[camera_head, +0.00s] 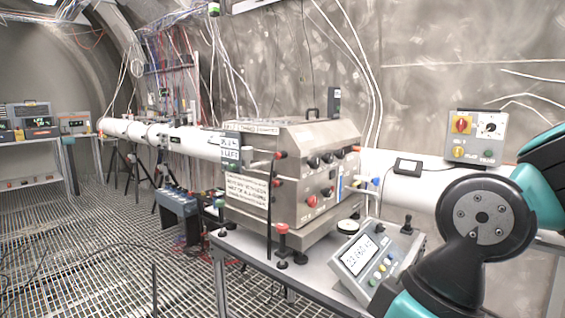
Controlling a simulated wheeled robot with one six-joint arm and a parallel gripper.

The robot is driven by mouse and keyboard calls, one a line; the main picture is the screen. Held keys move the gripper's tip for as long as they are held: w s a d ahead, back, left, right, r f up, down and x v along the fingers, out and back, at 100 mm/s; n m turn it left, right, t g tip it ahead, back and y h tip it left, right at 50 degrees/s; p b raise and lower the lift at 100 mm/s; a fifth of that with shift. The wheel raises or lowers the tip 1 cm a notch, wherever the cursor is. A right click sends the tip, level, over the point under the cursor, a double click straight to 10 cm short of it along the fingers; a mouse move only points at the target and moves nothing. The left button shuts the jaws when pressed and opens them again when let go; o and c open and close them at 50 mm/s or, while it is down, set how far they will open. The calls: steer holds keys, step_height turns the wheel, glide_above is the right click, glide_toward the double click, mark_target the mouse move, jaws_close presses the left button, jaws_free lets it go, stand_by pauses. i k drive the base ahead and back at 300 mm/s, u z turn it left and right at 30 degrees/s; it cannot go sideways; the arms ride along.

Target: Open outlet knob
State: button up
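A boxy steel machine (246,205) stands on a table in the middle of the view. I cannot tell from any readable label which of these is the outlet knob. My arm's teal and dark grey links fill the right edge, to the right of the machine and apart from it. My gripper is out of view.
A tilted display console (357,258) and a small joystick (407,225) sit on the table (318,274) near my arm. A grey control box (474,136) stands on the white pipe at right. Black battery-like boxes (178,213) stand left of the table. The grating floor (100,260) at left is mostly clear.

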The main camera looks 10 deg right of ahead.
mark_target(327, 158)
steer(key=z, duration=0.3)
steer(key=k, duration=0.4)
steer(key=z, duration=1.3)
steer(key=i, duration=0.8)
steer(key=u, duration=1)
steer(key=i, duration=0.65)
steer(key=u, duration=0.75)
